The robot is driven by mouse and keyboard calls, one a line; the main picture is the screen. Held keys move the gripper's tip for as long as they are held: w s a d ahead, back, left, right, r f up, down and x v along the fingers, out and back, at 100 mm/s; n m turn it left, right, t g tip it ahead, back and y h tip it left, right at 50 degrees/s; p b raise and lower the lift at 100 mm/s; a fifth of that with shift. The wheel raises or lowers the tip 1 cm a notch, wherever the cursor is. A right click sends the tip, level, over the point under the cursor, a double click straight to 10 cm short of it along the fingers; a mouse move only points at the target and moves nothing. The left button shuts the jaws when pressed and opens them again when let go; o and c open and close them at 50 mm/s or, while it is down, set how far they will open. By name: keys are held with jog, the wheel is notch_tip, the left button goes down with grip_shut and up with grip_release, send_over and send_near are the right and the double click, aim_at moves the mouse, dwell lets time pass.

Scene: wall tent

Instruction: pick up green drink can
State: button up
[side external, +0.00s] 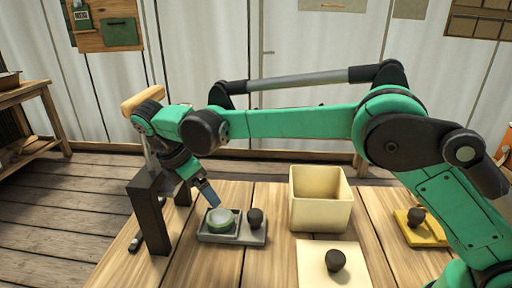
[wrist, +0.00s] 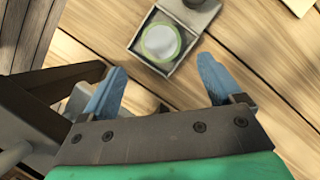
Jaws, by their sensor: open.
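The green drink can (side external: 221,221) shows as a short round thing with a pale top and a green rim, in the left part of a grey tray (side external: 240,241) on the table. In the wrist view the can (wrist: 160,41) is seen from above in its square compartment, beyond my fingertips. My gripper (side external: 208,194) is open, with its blue fingers pointing down just above and left of the can. In the wrist view my gripper (wrist: 162,84) has its two fingers spread wide with nothing between them. The can's lower side is hidden by the tray wall.
A dark knob (side external: 255,218) stands beside the can on the tray. A dark upright frame (side external: 150,213) stands close to the left of my gripper. A cream open bin (side external: 320,214) is right of the tray; a cream board (side external: 312,272) and a yellow tray (side external: 432,230) lie farther right.

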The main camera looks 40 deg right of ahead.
aim_at(219, 216)
jog(key=f, duration=0.2)
jog(key=shift+d+f, duration=0.2)
jog(key=shift+f, duration=0.1)
jog(key=x, duration=0.6)
jog(key=shift+d+f, duration=0.1)
jog(key=shift+f, duration=0.15)
jog(key=c, duration=0.9)
